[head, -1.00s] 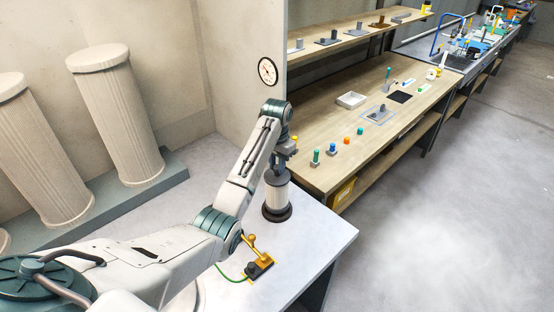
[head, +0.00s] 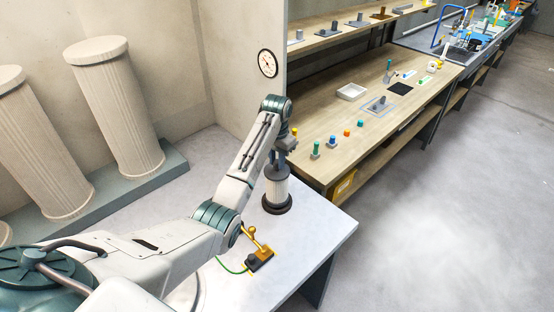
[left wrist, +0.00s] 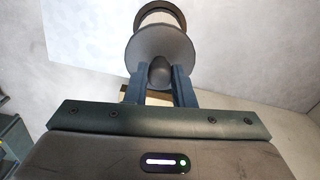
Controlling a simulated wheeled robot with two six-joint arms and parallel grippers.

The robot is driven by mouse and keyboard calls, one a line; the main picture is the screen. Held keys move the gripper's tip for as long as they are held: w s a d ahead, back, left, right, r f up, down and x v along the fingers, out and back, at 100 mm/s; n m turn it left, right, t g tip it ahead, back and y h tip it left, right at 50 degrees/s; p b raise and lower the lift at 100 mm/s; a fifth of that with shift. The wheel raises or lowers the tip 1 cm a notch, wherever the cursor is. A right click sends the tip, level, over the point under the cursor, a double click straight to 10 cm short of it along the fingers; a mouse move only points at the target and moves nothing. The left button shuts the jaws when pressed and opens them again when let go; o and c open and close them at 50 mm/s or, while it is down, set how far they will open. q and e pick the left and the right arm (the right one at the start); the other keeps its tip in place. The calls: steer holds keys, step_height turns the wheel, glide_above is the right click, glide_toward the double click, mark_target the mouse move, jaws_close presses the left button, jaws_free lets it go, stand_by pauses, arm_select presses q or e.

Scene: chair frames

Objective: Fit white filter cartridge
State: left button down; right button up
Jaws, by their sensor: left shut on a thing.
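The white filter cartridge (head: 276,190) stands upright at the far end of the pale table, with a grey cap on top. Its lower end is at a dark round base (head: 277,208); I cannot tell how deep it sits. My left gripper (head: 281,162) is above the cap. In the left wrist view, its two dark fingers (left wrist: 159,82) are shut on the rounded grey knob (left wrist: 160,72) of the cap. Beyond the cap (left wrist: 160,48) a strip of the white body (left wrist: 160,18) and a dark ring show. My right gripper is not in view.
A yellow lever on a dark block (head: 259,258) with a green cable is on the table (head: 315,235). A wooden bench (head: 350,110) with small parts stands behind to the right. Fluted columns (head: 115,105) and a wall gauge (head: 267,64) are at the back.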

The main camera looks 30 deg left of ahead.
arm_select(q)
steer(key=shift+f, duration=0.1)
steer(key=shift+f+b, duration=0.3)
steer(key=shift+f, duration=0.9)
steer(key=c, duration=1.1)
jaws_free()
steer(key=shift+c, duration=0.2)
